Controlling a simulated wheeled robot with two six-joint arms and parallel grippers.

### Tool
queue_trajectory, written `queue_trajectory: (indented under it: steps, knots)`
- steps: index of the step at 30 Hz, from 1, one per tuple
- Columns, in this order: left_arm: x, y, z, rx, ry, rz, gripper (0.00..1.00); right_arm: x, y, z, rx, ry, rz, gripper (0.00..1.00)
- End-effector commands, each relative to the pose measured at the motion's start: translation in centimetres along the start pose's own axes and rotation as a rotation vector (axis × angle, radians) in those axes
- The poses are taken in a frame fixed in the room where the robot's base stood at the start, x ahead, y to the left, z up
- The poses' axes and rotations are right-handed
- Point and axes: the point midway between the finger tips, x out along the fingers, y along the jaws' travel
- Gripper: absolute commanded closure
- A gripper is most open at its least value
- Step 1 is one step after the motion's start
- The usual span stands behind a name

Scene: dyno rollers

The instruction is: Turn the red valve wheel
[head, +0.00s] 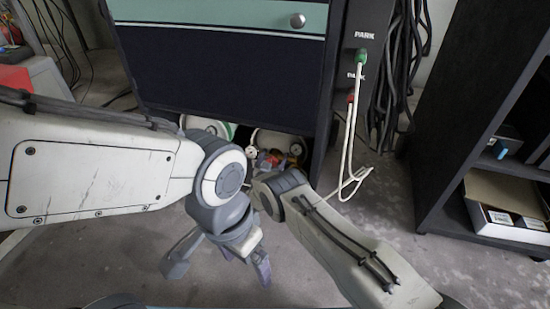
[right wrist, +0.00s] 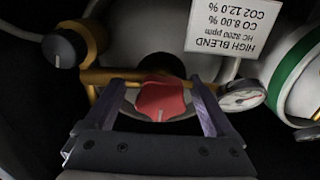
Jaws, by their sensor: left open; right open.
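The red valve wheel (right wrist: 162,98) shows in the right wrist view, in front of a dark round opening at a gas bottle's neck. My right gripper (right wrist: 157,90) is open, with one finger on each side of the wheel. There are gaps between the wheel and both fingers, so nothing is gripped. In the head view, my right arm reaches into the dark space under the cabinet, and its gripper is mostly hidden. My left gripper (head: 220,264) is open and empty, hanging low over the grey floor, away from the wheel.
A brass fitting with a black knob (right wrist: 65,47) and a pressure gauge (right wrist: 243,95) flank the wheel. A white label (right wrist: 220,22) is behind. A green-banded bottle (right wrist: 296,62) stands right. The cabinet (head: 225,75) overhangs the bottles; white cables (head: 348,150) hang at its right.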

Motion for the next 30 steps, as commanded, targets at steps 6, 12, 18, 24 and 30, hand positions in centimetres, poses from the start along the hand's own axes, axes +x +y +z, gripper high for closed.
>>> queue_trajectory:
  steps: [6, 12, 18, 24, 30]
  knots:
    - [-0.1, 0.0, 0.0, 0.000, 0.000, 0.000, 0.11, 0.0, -0.1, 0.0, 0.000, 0.000, -0.001, 0.38]
    - [-0.1, 0.0, 0.0, 0.000, 0.000, 0.000, 0.11, -0.1, -0.1, 0.0, 0.001, 0.000, -0.001, 0.96]
    - [0.1, 0.0, 0.0, 0.000, 0.000, 0.000, 0.11, -0.1, -0.1, 0.0, -0.018, 0.000, -0.001, 0.96]
    - [0.6, 0.0, 0.0, 0.000, 0.000, 0.000, 0.11, -0.1, -0.2, 0.1, -0.099, 0.001, -0.001, 0.96]
    - [1.3, -0.1, 0.1, 0.000, 0.000, 0.000, 0.11, -0.1, -0.3, 0.2, -0.251, 0.001, -0.001, 0.96]
